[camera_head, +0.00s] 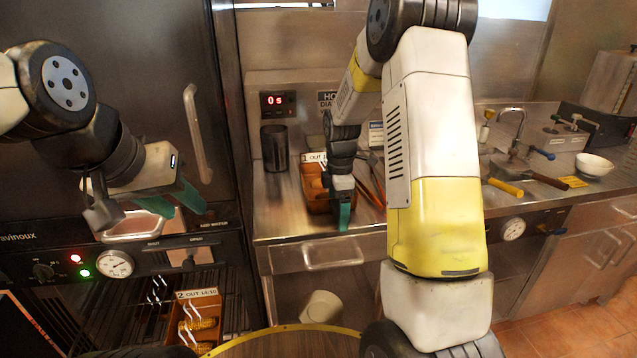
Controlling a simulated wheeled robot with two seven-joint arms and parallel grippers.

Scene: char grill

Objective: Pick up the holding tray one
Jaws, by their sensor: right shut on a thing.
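Holding tray one (316,201) is an orange-brown tray with a white card reading "1 OUT" at its back. It sits on the steel counter below the red display. My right gripper (343,216), with green fingertips, reaches down at the tray's right side and is shut on its edge. The gripper hides part of the tray, and its contents are hard to make out. My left gripper (172,201) is empty at the left, in front of the dark oven front, with its green fingers apart.
A second tray (176,318) with corn and a "2 OUT" card is on the lower left rack. A dark cup (274,147) stands behind tray one. Tongs (371,181) lie to its right. A white bowl (594,164) and yellow-handled tools (506,187) are farther right.

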